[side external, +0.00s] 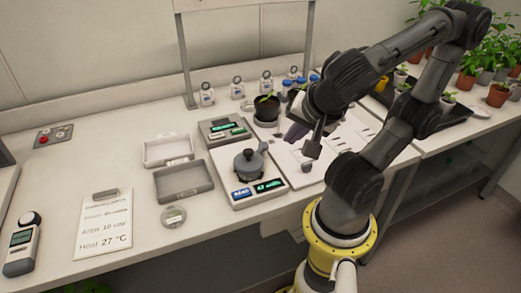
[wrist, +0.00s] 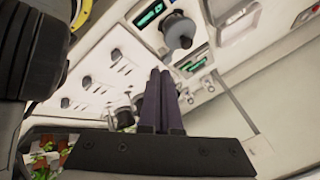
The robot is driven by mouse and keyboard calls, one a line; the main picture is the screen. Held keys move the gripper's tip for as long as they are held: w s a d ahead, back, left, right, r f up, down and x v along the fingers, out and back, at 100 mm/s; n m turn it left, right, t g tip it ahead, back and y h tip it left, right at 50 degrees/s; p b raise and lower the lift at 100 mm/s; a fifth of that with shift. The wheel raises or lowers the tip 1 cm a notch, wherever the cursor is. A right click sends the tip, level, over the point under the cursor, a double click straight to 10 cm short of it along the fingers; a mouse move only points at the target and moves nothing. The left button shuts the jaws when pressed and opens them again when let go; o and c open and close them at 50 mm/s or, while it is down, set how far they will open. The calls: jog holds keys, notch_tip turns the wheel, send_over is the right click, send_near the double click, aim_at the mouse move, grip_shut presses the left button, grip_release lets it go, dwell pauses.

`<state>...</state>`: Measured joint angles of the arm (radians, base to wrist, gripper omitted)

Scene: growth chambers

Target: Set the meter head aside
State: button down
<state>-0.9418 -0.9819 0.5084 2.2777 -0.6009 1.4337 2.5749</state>
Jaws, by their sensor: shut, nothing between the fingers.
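A dark grey round head with a knob and a short side arm (side external: 249,162) sits on a white instrument (side external: 238,193) with lit displays; I take it for the meter head. It also shows near the top of the wrist view (wrist: 179,31). My gripper (side external: 294,137) is to the right of it in the side view, apart from it, above the white sheets. In the wrist view, my dark purple fingers (wrist: 160,74) are together with nothing between them. My wrist partly hides the fingers in the side view.
An open grey case (side external: 184,182) lies left of the instrument, with a round disc (side external: 173,216) in front. A second display unit (side external: 224,130) and a potted seedling (side external: 266,108) stand behind. A handheld meter (side external: 22,245) and a notice (side external: 103,224) are at left. Bare bench separates them.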

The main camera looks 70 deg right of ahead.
jog(key=shift+a, duration=0.3)
send_near(254, 158)
notch_tip(254, 158, down, 3)
jog(key=s+d, duration=0.2)
jog(key=s, duration=0.1)
jog(key=w, duration=0.3)
jog(key=shift+w+a+f, duration=0.1)
jog(key=shift+w, duration=0.65)
dwell(0.4)
